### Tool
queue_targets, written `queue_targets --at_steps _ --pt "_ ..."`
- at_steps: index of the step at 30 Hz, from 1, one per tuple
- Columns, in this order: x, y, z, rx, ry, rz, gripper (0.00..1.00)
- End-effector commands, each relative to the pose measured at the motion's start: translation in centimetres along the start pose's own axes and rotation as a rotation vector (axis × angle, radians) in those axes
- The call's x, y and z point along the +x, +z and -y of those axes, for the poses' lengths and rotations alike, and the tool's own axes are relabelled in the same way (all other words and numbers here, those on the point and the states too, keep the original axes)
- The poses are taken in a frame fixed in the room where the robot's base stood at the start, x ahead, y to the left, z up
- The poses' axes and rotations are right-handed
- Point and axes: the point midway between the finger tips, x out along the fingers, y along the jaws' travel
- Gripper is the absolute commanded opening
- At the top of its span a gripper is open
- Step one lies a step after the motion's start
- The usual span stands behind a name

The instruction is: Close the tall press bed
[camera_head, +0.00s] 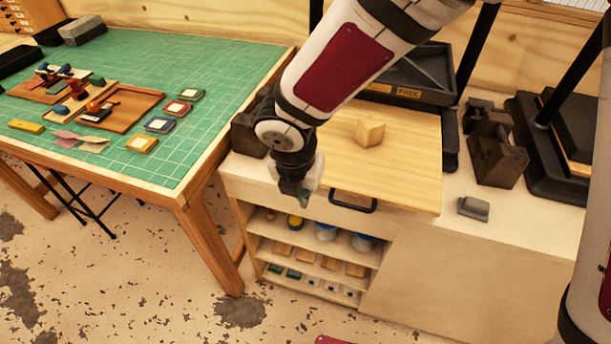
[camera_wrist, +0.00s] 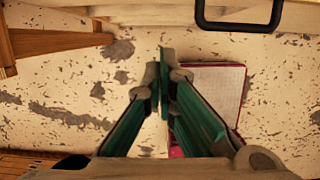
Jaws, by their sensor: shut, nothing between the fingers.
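The press bed, a pale wooden board (camera_head: 405,165), sticks out forward from a black press frame (camera_head: 415,75) over the cabinet top. A wooden block (camera_head: 369,132) lies on it. A black bar handle (camera_head: 352,203) is at its front edge; the handle also shows at the top of the wrist view (camera_wrist: 240,27). My gripper (camera_head: 303,197) is shut and empty, pointing down just left of the handle and apart from it. In the wrist view the green fingers (camera_wrist: 165,65) meet over the floor. My arm hides part of the bed's left side and the press.
A second black press (camera_head: 560,185) stands at the right, with dark blocks (camera_head: 497,155) and a grey piece (camera_head: 473,208) on the cabinet top. A green-topped table (camera_head: 215,75) with small trays and tools is at left. Open shelves (camera_head: 318,245) sit below the bed.

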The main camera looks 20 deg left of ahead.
Motion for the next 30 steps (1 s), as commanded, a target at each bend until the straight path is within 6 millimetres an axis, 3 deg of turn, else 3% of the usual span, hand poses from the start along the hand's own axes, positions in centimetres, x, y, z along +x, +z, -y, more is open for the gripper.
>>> queue_targets --at_steps 9,18,30 --pt "6.0 0.2 0.0 0.003 -0.001 -0.001 0.0" --pt "6.5 3.5 0.1 0.004 -0.001 0.0 0.0" --pt "6.6 3.9 0.1 0.003 0.0 0.0 0.0"
